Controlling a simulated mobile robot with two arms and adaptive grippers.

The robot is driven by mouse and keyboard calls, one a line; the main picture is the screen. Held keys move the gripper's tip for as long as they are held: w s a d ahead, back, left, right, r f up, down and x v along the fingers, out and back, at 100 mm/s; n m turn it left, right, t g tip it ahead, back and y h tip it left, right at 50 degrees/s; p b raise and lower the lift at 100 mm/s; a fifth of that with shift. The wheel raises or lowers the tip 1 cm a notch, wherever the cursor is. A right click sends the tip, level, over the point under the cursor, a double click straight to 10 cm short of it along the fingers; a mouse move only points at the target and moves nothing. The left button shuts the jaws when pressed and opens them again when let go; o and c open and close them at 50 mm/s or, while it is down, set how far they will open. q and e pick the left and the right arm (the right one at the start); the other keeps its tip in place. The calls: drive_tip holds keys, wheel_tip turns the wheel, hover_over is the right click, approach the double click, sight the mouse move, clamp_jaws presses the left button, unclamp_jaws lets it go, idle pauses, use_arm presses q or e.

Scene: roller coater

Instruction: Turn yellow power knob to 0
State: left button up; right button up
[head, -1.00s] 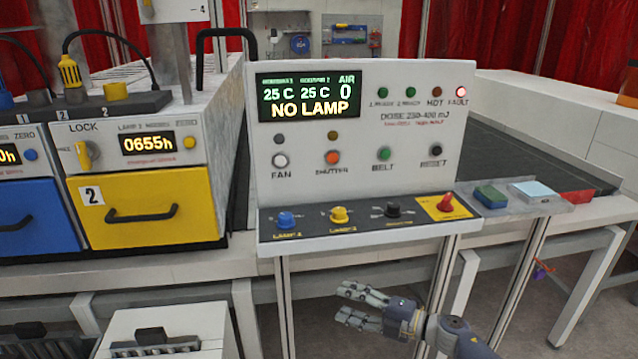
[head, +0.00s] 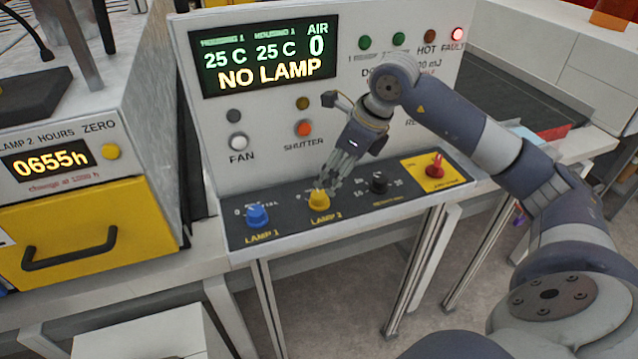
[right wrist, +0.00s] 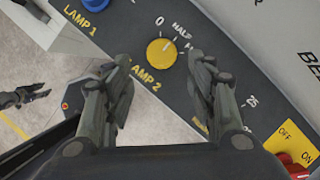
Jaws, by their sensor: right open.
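The yellow power knob (head: 319,199) sits on the dark sloping strip of the control panel, above the LAMP 2 label. It also shows in the right wrist view (right wrist: 161,53), with a 0 and HALF printed beside it. I cannot clearly read where its pointer stands. My right gripper (head: 335,183) is just above and behind the knob in the head view. In the right wrist view its open fingers (right wrist: 162,78) are on either side of the knob's line, with nothing between them. A dark fingered shape at the left edge looks like my left gripper (right wrist: 22,96).
A blue LAMP 1 knob (head: 257,215) is left of the yellow one. A black knob (head: 379,183) and a red switch (head: 435,167) on a yellow plate are to its right. Buttons and a NO LAMP display (head: 265,52) are above.

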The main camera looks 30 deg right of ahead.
sight(320, 194)
drive_tip(key=p+x, duration=0.1)
drive_tip(key=x, duration=0.4)
drive_tip(key=shift+w, duration=0.2)
drive_tip(key=shift+p+x, duration=0.4)
drive_tip(key=shift+x, duration=0.75)
drive_tip(key=shift+f, duration=0.1)
drive_tip(key=shift+c, duration=1.3)
use_arm(q)
drive_tip(key=shift+w+r, duration=0.25)
drive_tip(key=shift+r, duration=0.35)
drive_tip(key=shift+w+r, duration=0.25)
drive_tip(key=shift+r, duration=0.3)
use_arm(e)
drive_tip(key=c, duration=0.8)
